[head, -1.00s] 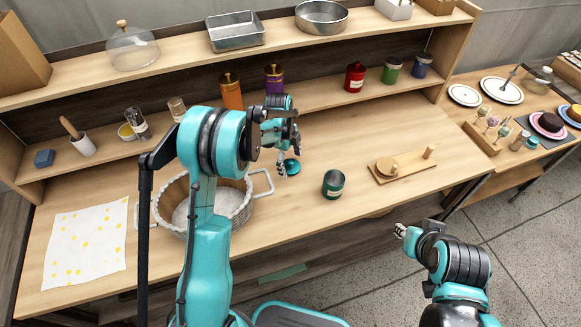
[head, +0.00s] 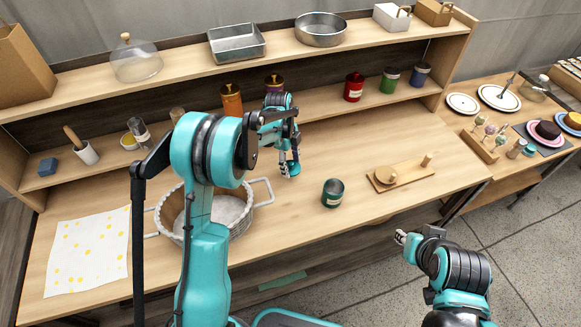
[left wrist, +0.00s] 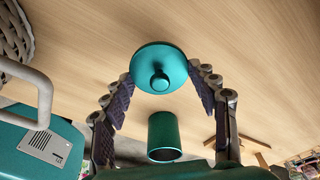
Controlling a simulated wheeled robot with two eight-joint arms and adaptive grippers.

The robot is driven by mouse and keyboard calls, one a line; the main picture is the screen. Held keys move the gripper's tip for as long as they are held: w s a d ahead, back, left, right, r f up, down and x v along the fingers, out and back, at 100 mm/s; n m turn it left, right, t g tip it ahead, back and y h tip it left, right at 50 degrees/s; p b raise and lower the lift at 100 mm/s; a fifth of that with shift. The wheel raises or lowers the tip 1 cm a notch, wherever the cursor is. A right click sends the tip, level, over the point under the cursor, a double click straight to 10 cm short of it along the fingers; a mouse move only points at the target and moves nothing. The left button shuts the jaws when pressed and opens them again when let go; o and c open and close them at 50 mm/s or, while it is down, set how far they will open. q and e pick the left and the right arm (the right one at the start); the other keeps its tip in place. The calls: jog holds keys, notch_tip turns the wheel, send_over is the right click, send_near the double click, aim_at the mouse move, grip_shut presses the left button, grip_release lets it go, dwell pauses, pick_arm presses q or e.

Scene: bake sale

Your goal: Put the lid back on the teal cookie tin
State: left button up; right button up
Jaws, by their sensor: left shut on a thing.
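My left gripper (head: 289,170) is left of the tin, shut on the round teal lid (head: 294,168). In the left wrist view the lid (left wrist: 159,62) is between the fingertips, with its knob facing the camera. I cannot tell whether the lid touches the counter. My right gripper (head: 402,237) is in front of the counter, away from the tin; its finger opening is unclear.
A wicker basket (head: 235,215) with metal handles stands left of the tin. A wooden board (head: 405,176) with a round piece and a peg lies to the right. Red (head: 353,87), green and blue tins stand on the shelf behind. The counter around the tin is clear.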

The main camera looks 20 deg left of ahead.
pick_arm(q)
jog(key=s+d+r+p, duration=0.2)
jog(key=s+d+r, duration=0.2)
jog(key=d, duration=0.7)
notch_tip(320, 180, up, 3)
jog(key=shift+f+p, duration=0.15)
jog(key=shift+p, duration=0.2)
pick_arm(e)
notch_tip(320, 180, up, 3)
